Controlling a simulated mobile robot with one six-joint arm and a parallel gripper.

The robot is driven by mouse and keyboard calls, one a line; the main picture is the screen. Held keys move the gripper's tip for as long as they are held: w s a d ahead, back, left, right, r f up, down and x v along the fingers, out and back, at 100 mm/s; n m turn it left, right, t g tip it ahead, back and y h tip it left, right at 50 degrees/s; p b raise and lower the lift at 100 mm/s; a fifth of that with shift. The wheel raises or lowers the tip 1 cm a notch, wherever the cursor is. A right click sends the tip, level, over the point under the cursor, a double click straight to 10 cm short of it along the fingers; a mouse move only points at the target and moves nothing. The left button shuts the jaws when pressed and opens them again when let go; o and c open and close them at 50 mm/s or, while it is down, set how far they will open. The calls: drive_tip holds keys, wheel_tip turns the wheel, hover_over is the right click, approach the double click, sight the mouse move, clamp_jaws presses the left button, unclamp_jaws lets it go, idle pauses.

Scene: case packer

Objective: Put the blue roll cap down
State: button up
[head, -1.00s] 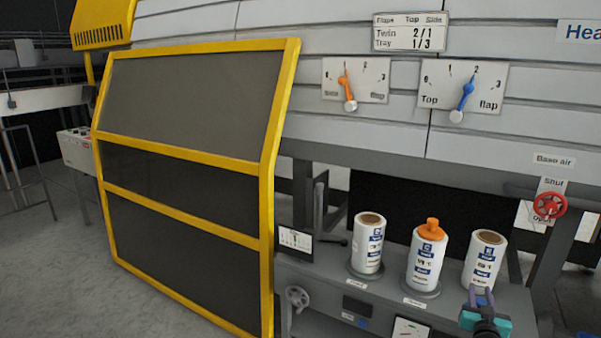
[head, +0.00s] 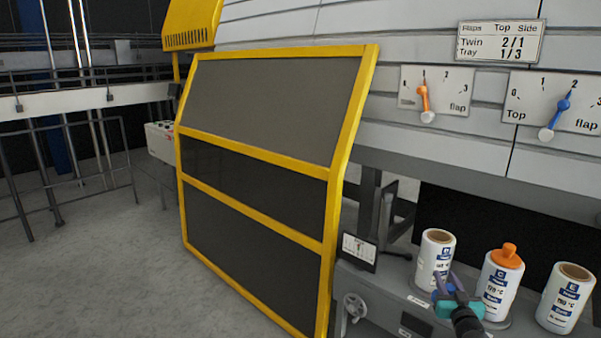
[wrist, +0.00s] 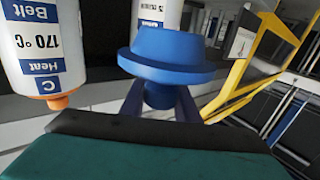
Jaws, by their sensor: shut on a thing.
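The blue roll cap (wrist: 170,62) fills the middle of the wrist view, with a wide rim and a narrower stem. My gripper (wrist: 160,98) is shut on its stem. In the head view my gripper (head: 447,283) is in front of the left and middle rolls, and I cannot make out the cap there. The left white roll (head: 434,258) has an open brown core on top. The middle roll (head: 498,288) wears an orange cap (head: 507,256). The right roll (head: 564,300) is uncapped. In the wrist view, a roll labelled C (wrist: 45,45) appears upside down at the left.
The rolls stand on a grey machine shelf (head: 395,290). A small gauge (head: 359,250) and a handwheel (head: 354,306) are at its left end. A yellow-framed guard (head: 330,215) stands further left. Open floor (head: 110,270) lies left of the guard.

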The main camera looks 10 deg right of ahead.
drive_tip(key=w+a+r+n+y, duration=0.1)
drive_tip(key=w+a+n+y, duration=0.2)
drive_tip(key=a, duration=0.6)
drive_tip(key=w+a+r+n+y+p, duration=0.1)
drive_tip(key=w+a+r+n+y, duration=0.3)
drive_tip(key=a, duration=0.6)
drive_tip(key=w+a+f+y, duration=0.15)
drive_tip(key=a+y, duration=0.25)
drive_tip(key=a, duration=0.5)
drive_tip(key=s+a+n+g+y, duration=0.3)
drive_tip(key=a+n+y, duration=0.1)
drive_tip(key=a, duration=0.4)
drive_tip(key=s+a+n+g+y, duration=0.3)
drive_tip(key=a+y, duration=0.2)
drive_tip(key=a, duration=0.3)
drive_tip(key=shift+s+f+n+g+y+p, duration=0.25)
drive_tip(key=shift+f+n+g+y+p, duration=0.05)
drive_tip(key=shift+f+n+p, duration=0.1)
